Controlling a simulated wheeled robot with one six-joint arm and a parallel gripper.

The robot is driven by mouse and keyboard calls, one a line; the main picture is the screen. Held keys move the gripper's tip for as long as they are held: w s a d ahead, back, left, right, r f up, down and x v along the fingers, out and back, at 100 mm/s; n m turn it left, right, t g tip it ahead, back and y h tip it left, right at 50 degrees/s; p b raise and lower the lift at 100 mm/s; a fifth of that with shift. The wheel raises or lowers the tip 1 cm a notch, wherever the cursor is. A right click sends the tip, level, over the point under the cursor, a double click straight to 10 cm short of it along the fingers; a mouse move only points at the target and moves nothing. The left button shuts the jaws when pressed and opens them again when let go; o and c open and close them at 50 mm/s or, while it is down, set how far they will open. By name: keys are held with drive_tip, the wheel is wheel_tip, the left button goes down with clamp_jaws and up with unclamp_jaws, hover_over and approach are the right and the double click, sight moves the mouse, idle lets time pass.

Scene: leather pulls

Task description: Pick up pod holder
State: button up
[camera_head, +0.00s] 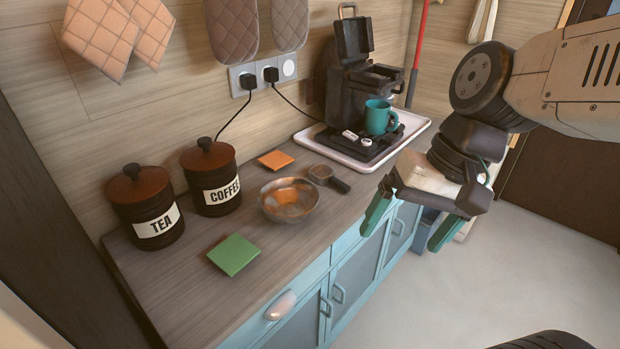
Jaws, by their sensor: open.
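The pod holder (321,173) is a small round metal cup with a short dark handle. It lies on the wooden counter just right of a copper-coloured bowl (284,211), its handle pointing to the lower right. My gripper (402,238) is open, with its two green fingers spread and nothing visible between them. It hangs in front of the counter's front edge, to the right of the pod holder and apart from it.
A coffee machine (346,97) with a teal mug (377,118) stands on a white tray (423,124) behind. Tea (147,205) and coffee (211,177) canisters stand at left. Orange (276,159) and green (233,254) squares lie on the counter (187,291). Its front-left part is clear.

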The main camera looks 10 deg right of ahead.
drive_tip(key=w+a+f+m+t+y, duration=0.1)
drive_tip(key=w+a+m+y, duration=0.2)
drive_tip(key=w+m, duration=0.15)
drive_tip(key=w+a+f+m+y, duration=0.1)
drive_tip(key=w+a+m+y, duration=0.2)
drive_tip(key=w, duration=0.3)
drive_tip(key=m+t+h, duration=0.3)
drive_tip(key=m+t, duration=0.7)
drive_tip(key=m, duration=1)
approach(334, 179)
drive_tip(key=shift+x, duration=0.8)
drive_tip(key=shift+w+a+f, duration=0.15)
drive_tip(key=shift+w+f, duration=0.15)
drive_tip(key=shift+w, duration=0.25)
drive_tip(key=shift+w+a+f, duration=0.1)
drive_tip(key=shift+w+f, duration=0.2)
drive_tip(key=shift+w, duration=0.2)
drive_tip(key=x, duration=0.5)
drive_tip(key=shift+w+a, duration=0.15)
drive_tip(key=shift+a, duration=0.2)
drive_tip(key=c, duration=1.1)
drive_tip(key=shift+r, duration=0.15)
